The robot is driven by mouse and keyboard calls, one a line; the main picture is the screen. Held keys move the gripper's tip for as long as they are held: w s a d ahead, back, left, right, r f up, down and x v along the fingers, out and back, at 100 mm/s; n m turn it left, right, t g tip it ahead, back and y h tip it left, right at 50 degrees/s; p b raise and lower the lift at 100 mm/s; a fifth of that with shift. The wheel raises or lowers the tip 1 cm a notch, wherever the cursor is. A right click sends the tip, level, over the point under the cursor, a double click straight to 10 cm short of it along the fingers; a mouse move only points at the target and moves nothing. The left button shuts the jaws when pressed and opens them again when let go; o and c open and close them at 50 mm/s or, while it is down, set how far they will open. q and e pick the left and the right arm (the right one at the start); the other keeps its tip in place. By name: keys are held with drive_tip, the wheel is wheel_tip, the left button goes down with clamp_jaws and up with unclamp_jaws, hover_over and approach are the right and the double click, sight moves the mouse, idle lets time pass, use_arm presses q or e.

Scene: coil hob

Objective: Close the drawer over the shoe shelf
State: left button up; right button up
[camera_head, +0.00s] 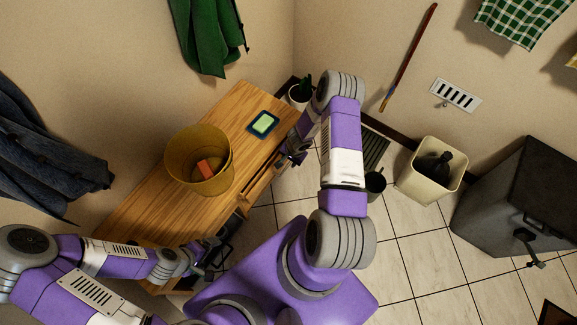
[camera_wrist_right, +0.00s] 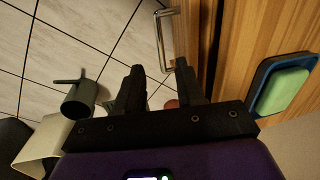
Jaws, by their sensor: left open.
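The wooden shoe shelf (camera_head: 150,205) stands along the wall in the head view. Its drawer (camera_head: 262,183) sticks out a little at the floor side, with a dark gap behind its front. In the right wrist view, the drawer front (camera_wrist_right: 186,25) and its metal handle (camera_wrist_right: 161,42) show. My right gripper (camera_head: 288,158) is by the far end of the drawer; its fingers (camera_wrist_right: 162,88) are apart with nothing held, just short of the handle. My left gripper (camera_head: 207,262) is open and empty near the shelf's near end.
A yellow bucket (camera_head: 190,172) with an orange item inside and a blue dish with a green sponge (camera_head: 263,123) stand on the shelf top. A plant pot (camera_head: 298,94) is behind my right arm. A cream bin (camera_head: 430,172) and a dark watering can (camera_head: 375,184) stand on the floor.

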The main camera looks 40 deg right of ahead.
sight(288, 165)
drive_tip(key=shift+m, duration=0.3)
drive_tip(key=f+b, duration=0.1)
drive_tip(key=f, duration=0.1)
drive_tip(key=w+f+b, duration=0.1)
drive_tip(key=f, duration=0.2)
drive_tip(key=d+f+b, duration=0.1)
drive_tip(key=f, duration=0.2)
drive_tip(key=shift+w, duration=0.4)
drive_tip(key=shift+c, duration=0.5)
clamp_jaws()
